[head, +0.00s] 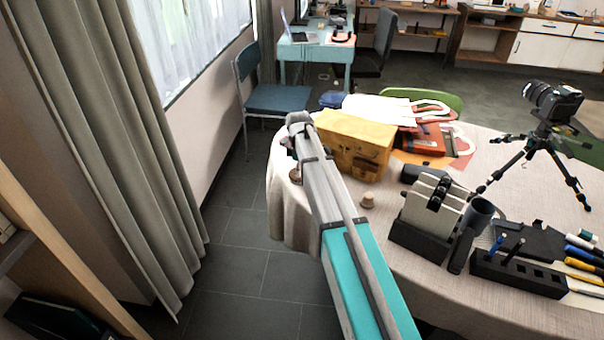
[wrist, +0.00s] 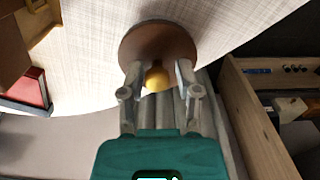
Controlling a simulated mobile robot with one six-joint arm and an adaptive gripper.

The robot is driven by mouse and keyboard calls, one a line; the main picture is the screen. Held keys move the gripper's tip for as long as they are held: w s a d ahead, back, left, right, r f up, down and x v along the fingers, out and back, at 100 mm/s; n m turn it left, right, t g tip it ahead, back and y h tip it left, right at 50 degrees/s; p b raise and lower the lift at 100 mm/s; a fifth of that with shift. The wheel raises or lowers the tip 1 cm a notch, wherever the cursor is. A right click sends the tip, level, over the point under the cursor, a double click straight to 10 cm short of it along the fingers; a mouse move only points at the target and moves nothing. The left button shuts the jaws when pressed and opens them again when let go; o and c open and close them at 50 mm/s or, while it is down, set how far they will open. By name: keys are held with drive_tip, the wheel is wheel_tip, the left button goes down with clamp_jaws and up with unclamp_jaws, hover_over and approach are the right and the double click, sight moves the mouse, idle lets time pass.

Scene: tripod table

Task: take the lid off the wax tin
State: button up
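The round brown wax tin (wrist: 150,38) stands on the cloth near the table's edge in the wrist view. A yellow knob (wrist: 157,78) shows on its near side, on what looks like the lid. My gripper (wrist: 160,76) is open, with one finger on each side of the knob. Small gaps seem to show between the fingers and the knob; I cannot tell whether they touch. In the head view my arm hides most of this spot; only a brown bit (head: 295,175) shows beside the arm at the table's left edge.
On the table (head: 400,262), a yellow box (head: 352,140) stands right of my arm. A small tan piece (head: 367,200) lies nearby. A black holder with cards (head: 432,212), a pen rack (head: 517,272) and a camera on a tripod (head: 550,100) stand further right.

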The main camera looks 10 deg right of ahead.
clamp_jaws()
drive_tip(key=shift+r, duration=0.1)
wheel_tip(320, 180, up, 3)
drive_tip(key=p, duration=0.2)
drive_tip(key=shift+f+p, duration=0.2)
drive_tip(key=shift+p, duration=0.2)
drive_tip(key=s+a+r+p, duration=0.3)
drive_tip(key=s+r+p, duration=0.7)
drive_tip(key=s, duration=0.3)
drive_tip(key=shift+s, duration=0.35)
drive_tip(key=shift+r, duration=0.1)
